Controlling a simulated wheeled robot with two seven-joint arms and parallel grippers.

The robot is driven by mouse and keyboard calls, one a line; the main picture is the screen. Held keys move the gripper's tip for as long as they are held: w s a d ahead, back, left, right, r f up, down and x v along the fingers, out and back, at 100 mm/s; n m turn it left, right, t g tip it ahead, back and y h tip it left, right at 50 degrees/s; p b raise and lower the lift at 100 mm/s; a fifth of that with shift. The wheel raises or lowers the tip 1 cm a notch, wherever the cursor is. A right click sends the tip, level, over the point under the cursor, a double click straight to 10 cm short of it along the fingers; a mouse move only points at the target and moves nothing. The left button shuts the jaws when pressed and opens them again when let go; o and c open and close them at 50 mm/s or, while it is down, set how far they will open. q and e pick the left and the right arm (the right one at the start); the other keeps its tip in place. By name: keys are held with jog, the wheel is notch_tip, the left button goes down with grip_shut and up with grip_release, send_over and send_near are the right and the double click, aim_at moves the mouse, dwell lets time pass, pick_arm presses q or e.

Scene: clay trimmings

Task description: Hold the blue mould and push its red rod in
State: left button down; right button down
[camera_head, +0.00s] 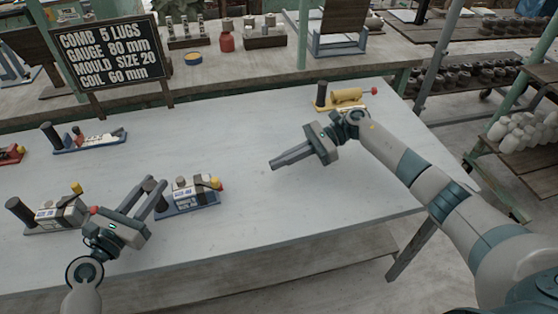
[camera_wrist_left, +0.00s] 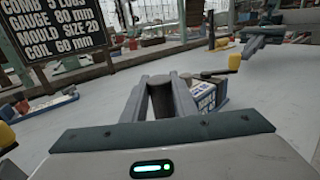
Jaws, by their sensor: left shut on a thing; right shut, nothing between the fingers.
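The blue mould (camera_head: 195,204) sits on the table, with a blue base, a lettered block and a yellow and red rod end (camera_head: 218,184) at its right. It also shows in the left wrist view (camera_wrist_left: 207,98), partly behind a finger, with a yellow end (camera_wrist_left: 234,62). My left gripper (camera_head: 157,184) is at the mould's left end. Its fingers are shut on the dark upright post (camera_wrist_left: 160,97) there. My right gripper (camera_head: 272,165) is shut and empty above the table, right of the mould and apart from it.
Another mould (camera_head: 58,213) stands left, close to my left gripper. A blue-based one (camera_head: 90,142), a red one (camera_head: 10,154) and a yellow one (camera_head: 345,97) stand farther back. A black sign (camera_head: 110,55) stands at the back left. The table (camera_head: 290,215) is clear right of the mould.

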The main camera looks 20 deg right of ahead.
pick_arm(q)
jog(key=c, duration=1.4)
grip_release()
jog(key=shift+o, duration=0.2)
jog(key=shift+s+a, duration=0.1)
jog(key=shift+a, duration=0.05)
jog(key=v, duration=1.1)
jog(key=shift+s+a, duration=0.2)
jog(key=shift+s, duration=0.1)
